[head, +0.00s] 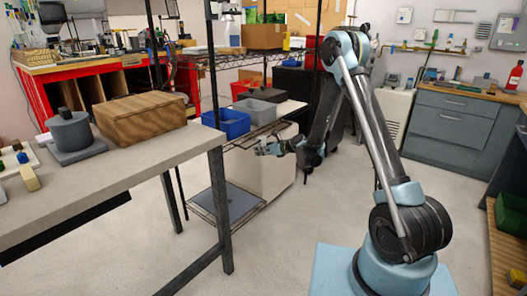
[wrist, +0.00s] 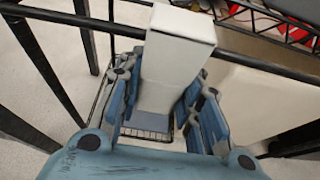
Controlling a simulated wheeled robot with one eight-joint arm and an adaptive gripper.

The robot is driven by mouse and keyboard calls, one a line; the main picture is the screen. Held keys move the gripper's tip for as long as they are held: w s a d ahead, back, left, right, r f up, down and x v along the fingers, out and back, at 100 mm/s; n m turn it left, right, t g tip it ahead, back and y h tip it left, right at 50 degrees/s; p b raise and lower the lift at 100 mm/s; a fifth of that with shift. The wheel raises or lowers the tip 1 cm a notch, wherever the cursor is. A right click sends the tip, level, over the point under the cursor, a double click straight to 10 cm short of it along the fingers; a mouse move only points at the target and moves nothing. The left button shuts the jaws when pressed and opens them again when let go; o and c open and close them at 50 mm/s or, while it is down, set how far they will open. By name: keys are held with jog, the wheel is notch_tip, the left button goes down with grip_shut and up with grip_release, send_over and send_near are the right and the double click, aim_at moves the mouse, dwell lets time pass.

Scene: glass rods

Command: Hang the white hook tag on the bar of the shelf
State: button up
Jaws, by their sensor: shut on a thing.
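The white hook tag (wrist: 172,62) is a pale block between the two blue fingers of my gripper (wrist: 160,98) in the wrist view. My gripper is shut on it. The dark bar (wrist: 70,20) crosses behind the tag from left to right, and the tag covers its middle. I cannot tell whether the tag touches the bar, and its hook does not show clearly. In the head view, my gripper (head: 268,149) reaches left to the front of the black wire shelf (head: 214,75), near its middle level. The tag is too small to make out there.
A blue bin (head: 226,124) and a grey bin (head: 255,109) stand on the shelf's middle level. The table (head: 110,165) at left carries a wooden box (head: 142,118) and a grey canister (head: 70,132). Black shelf posts stand close around my gripper. Open floor lies in front.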

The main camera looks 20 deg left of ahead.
jog(key=shift+a+f, duration=0.1)
jog(key=shift+f, duration=0.05)
jog(key=o, duration=1)
jog(key=shift+o, duration=0.2)
